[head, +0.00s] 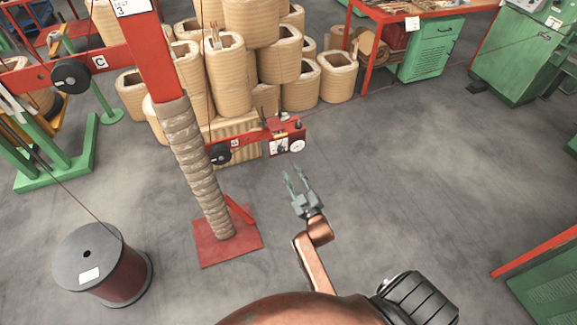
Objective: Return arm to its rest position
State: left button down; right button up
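My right gripper (297,183) shows at the middle of the head view, at the end of my copper-coloured arm that comes up from the bottom. Its two thin grey-green fingers are apart, with nothing between them. It is over the open grey floor, to the right of the red post's base. My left gripper is not in the head view.
A red post (165,60) wrapped in tan material stands on a red base plate (228,238). A red arm with a gauge box (284,137) juts from it near my gripper. Tan coils (228,80) are stacked behind. A wire spool (100,262) stands left. Floor (400,190) at right is clear.

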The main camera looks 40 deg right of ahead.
jog(key=shift+s+a, duration=0.1)
jog(key=shift+s, duration=0.3)
